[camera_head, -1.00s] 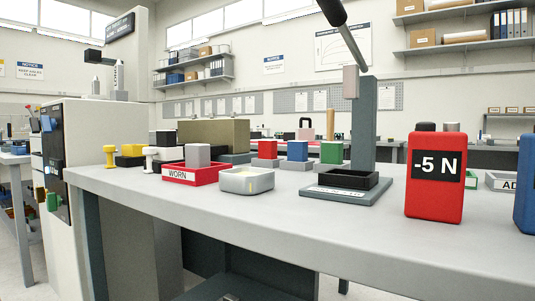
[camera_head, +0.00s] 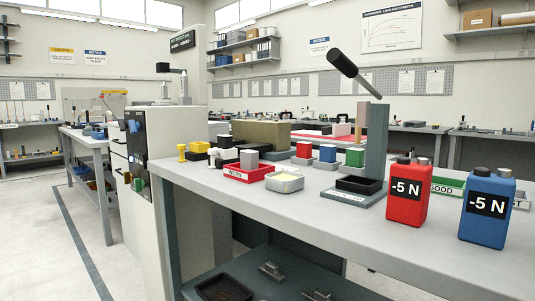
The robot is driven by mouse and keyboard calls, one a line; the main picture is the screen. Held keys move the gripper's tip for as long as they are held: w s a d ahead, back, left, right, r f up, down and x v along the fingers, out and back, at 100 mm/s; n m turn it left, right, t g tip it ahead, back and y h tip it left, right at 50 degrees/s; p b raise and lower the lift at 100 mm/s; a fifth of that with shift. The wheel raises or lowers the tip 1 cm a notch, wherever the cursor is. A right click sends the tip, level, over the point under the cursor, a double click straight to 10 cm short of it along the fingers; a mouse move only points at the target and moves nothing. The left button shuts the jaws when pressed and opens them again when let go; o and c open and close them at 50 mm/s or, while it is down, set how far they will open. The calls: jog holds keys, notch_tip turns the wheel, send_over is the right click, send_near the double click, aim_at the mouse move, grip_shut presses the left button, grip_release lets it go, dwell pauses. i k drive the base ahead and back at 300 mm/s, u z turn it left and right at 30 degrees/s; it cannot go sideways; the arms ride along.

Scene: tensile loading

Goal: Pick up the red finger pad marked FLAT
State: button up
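A small red block (camera_head: 304,149) stands on a grey base in a row with a blue block (camera_head: 327,153) and a green block (camera_head: 354,157), at the middle of the workbench (camera_head: 300,213). No FLAT mark is legible on any of them, so I cannot tell whether the red block is the finger pad. A larger red container (camera_head: 408,203) near the right front carries a "-5 N" label. My gripper is not in view.
A red tray marked WORN (camera_head: 249,176), a grey dish (camera_head: 285,186) and a lever stand (camera_head: 374,145) occupy the bench. A blue "-5 N" container (camera_head: 487,221) and green GOOD tray (camera_head: 448,184) are at right. Floor is clear at left (camera_head: 50,230).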

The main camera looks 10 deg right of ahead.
aim_at(303, 149)
jog(key=u, duration=1.1)
jog(key=i, duration=2.95)
jog(key=z, duration=1.8)
